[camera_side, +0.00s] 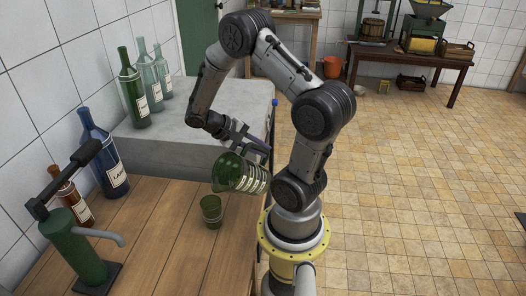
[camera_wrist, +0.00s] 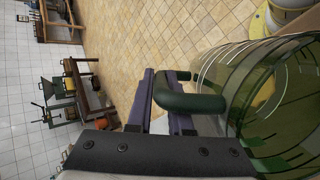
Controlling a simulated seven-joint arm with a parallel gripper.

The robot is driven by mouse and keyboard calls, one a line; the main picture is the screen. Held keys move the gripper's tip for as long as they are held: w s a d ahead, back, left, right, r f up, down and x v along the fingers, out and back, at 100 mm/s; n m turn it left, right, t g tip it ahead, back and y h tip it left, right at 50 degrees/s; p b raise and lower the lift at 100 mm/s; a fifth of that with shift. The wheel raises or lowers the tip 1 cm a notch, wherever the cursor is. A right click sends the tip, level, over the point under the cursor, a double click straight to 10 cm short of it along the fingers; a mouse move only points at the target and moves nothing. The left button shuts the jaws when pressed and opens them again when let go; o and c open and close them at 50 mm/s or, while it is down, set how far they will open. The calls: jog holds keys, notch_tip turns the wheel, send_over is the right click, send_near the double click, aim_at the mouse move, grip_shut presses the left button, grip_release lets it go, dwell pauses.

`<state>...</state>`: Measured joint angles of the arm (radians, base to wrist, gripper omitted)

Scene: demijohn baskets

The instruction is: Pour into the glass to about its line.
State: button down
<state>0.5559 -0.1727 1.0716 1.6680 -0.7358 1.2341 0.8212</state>
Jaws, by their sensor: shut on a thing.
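A green glass jug with pale label markings (camera_side: 241,175) is held by its handle in my gripper (camera_side: 250,137), tilted with its mouth to the lower left. In the wrist view the jug's clear green body (camera_wrist: 285,95) fills the right side, and my gripper (camera_wrist: 163,98) is shut on its dark green handle (camera_wrist: 190,101). A small green glass (camera_side: 211,212) stands upright on the wooden table (camera_side: 165,240), below and a little left of the jug's mouth. The jug and the glass are apart. I cannot make out the glass's line, its level, or any falling stream.
A green hand pump with a grey spout (camera_side: 80,240) stands at the front left. Blue (camera_side: 104,155) and brown bottles (camera_side: 72,197) stand near the wall. Several green and clear bottles (camera_side: 133,90) stand on the grey stone slab (camera_side: 195,108) behind.

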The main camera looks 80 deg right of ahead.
jog(key=shift+w+a+r+g+h, duration=0.25)
jog(key=shift+r+g+h, duration=0.1)
jog(key=shift+r, duration=0.2)
jog(key=shift+w+a+r+g+h, duration=0.25)
jog(key=shift+w+r+g, duration=0.05)
jog(key=shift+r, duration=0.3)
jog(key=shift+w+a+r+g+h, duration=0.25)
jog(key=shift+r+g+h, duration=0.1)
jog(key=shift+r, duration=0.2)
jog(key=shift+w+a+r+m+g+h, duration=0.15)
jog(key=shift+w+a+r+g, duration=0.15)
jog(key=shift+r, duration=0.2)
jog(key=shift+w+a+r+m+g+h, duration=0.1)
jog(key=shift+w+a+r+m+g, duration=0.15)
jog(key=shift+r, duration=0.2)
jog(key=shift+w+a+r+g+h, duration=0.2)
jog(key=shift+a+r+g+h, duration=0.05)
jog(key=shift+r+h, duration=0.1)
dwell(4.4)
jog(key=shift+s, duration=0.1)
dwell(0.4)
